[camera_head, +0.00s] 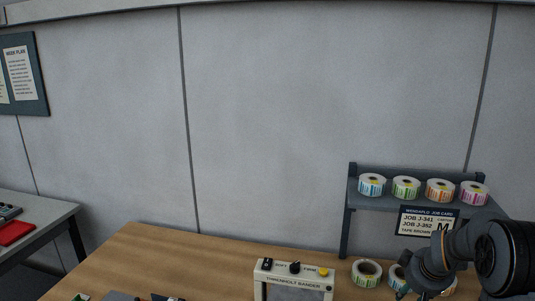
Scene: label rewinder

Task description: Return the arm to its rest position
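My arm reaches in at the lower right, a large black joint and grey links in front of the bench's right end. Its far end bends down over the lower row of label rolls. A small dark part by the rolls may belong to my gripper, but its fingers cannot be made out. I cannot tell whether it is open, shut or holding anything.
A shelf (350,198) carries several label rolls, with a job card (428,221) below. A side table (50,217) holds a red item (14,232). The bench's left rear is clear.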

